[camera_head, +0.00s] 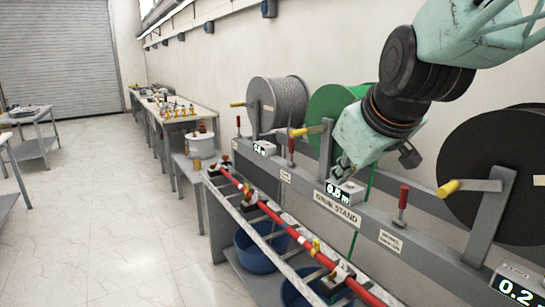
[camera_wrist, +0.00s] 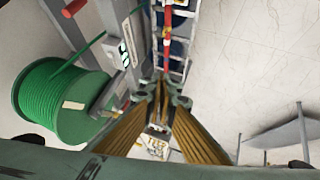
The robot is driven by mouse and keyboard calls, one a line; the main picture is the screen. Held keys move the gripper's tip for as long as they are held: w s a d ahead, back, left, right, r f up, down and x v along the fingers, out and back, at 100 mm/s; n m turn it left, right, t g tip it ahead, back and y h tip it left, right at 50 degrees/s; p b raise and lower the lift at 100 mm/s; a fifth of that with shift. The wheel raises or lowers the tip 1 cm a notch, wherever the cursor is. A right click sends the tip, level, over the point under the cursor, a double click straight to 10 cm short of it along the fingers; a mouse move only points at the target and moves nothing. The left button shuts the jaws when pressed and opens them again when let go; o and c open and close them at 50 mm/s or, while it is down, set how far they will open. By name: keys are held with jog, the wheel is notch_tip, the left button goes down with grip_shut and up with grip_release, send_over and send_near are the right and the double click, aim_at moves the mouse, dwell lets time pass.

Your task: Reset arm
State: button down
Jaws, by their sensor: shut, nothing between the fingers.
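My arm reaches in from the upper right in the head view, with my gripper (camera_head: 343,170) pointing down and left. It is just above or in front of the display box (camera_head: 345,192) reading about 0.5 m on the drum stand; I cannot tell whether they touch. In the wrist view my gripper (camera_wrist: 161,84) shows its fingers meeting at the tips, shut and with nothing held.
A grey cable drum (camera_head: 278,103), a green drum (camera_head: 325,103) and a black drum (camera_head: 500,170) line the stand (camera_head: 310,203). A red rod (camera_head: 270,213) lies along the rack in front. Blue buckets (camera_head: 258,250) stand below.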

jog(key=s+d+f+m+g, duration=0.1)
jog(key=s+f+m, duration=0.1)
jog(key=s, duration=0.9)
jog(key=s+d+f+m+g, duration=0.1)
jog(key=s+d+m+g, duration=0.1)
jog(key=s, duration=0.9)
jog(key=s+d+f+m+g, duration=0.1)
jog(key=s+d+f+m, duration=0.1)
jog(key=s, duration=1)
jog(key=shift+f+h, duration=0.35)
jog(key=shift+h, duration=0.05)
